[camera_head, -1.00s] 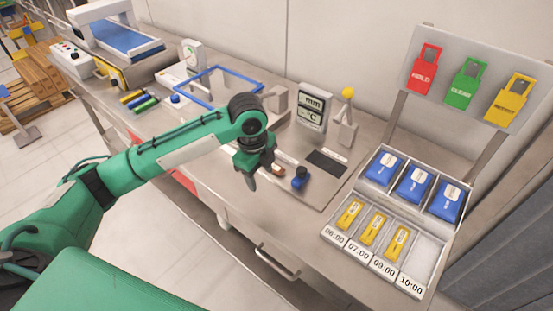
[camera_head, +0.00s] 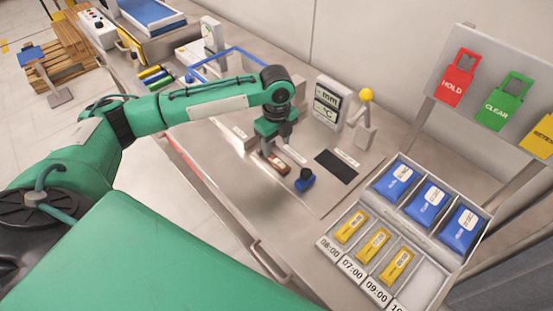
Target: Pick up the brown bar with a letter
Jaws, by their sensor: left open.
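A small dark brown bar (camera_head: 275,164) lies on the grey bench top, left of a blue knob-like piece. It has a pale mark, too small to read as a letter. My left gripper (camera_head: 277,145) points down just above and behind the bar, its fingers apart with nothing seen between them. One finger overlaps the bar's far edge in the picture, and I cannot tell whether it touches. My right gripper is not in view.
The blue knob-like piece (camera_head: 305,180) stands close right of the bar. A display reading mm and °C (camera_head: 330,104) and a yellow-topped post (camera_head: 366,112) stand behind. A tray rack (camera_head: 430,278) with yellow and blue packs is at right. The bench's front is clear.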

